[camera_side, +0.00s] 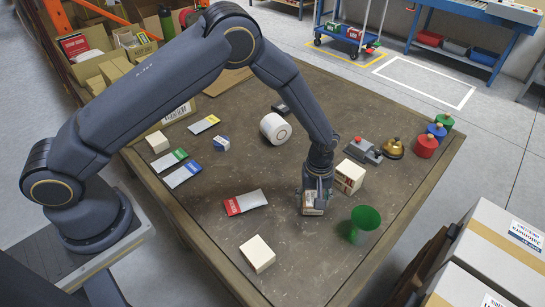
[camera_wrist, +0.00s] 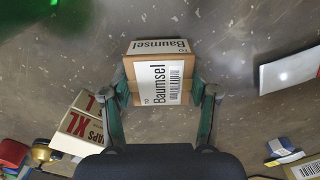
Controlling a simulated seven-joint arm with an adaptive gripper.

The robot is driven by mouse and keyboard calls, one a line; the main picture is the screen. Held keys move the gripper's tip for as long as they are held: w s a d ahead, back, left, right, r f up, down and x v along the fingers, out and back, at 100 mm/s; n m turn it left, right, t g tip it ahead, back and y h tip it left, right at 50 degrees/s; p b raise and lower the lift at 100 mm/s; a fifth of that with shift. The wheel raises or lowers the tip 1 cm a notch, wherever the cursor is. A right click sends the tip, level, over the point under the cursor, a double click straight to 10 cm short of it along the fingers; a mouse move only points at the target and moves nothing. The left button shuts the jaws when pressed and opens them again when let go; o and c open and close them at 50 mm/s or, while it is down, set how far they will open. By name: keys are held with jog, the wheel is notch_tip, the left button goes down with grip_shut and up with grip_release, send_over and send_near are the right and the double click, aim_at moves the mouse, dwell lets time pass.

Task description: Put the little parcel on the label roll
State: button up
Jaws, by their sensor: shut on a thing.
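The little parcel (camera_wrist: 158,78) is a brown carton with a white "Baumsel" label and barcode. It sits between the two fingers of my gripper (camera_wrist: 160,92) in the wrist view, one on each side. In the side view my gripper (camera_side: 316,192) is low over the table's near right part, with the parcel (camera_side: 312,209) at its tips. Whether the parcel touches the table I cannot tell. The label roll (camera_side: 276,128) is a white roll lying on its side, further back and left of my gripper. It does not show in the wrist view.
A white-and-red carton (camera_side: 349,177) stands close right of my gripper, with a green funnel (camera_side: 364,219) nearby. A grey device (camera_side: 362,151), brass bell (camera_side: 394,149) and coloured knobbed pieces stand behind. A red-ended packet (camera_side: 246,202) lies left. Table between gripper and roll looks clear.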

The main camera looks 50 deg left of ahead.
jog(key=s+a+r, duration=0.4)
jog(key=s+r, duration=0.8)
jog(key=s, duration=0.2)
jog(key=w+a+r+n, duration=0.55)
jog(key=w+a, duration=0.35)
jog(key=w, duration=0.2)
jog(key=w+a+r+n, duration=0.1)
jog(key=w+a+n, duration=0.1)
jog(key=a, duration=0.4)
jog(key=w+a+r+n, duration=0.1)
jog(key=a+r+n, duration=0.1)
jog(key=a, duration=0.5)
send_over(276, 119)
jog(key=s, duration=0.1)
notch_tip(276, 119, down, 9)
jog(key=shift+s+r, duration=0.1)
jog(key=shift+s, duration=0.05)
jog(key=shift+w+a+f, duration=0.1)
jog(key=shift+w+f, duration=0.5)
jog(key=shift+f, duration=1.6)
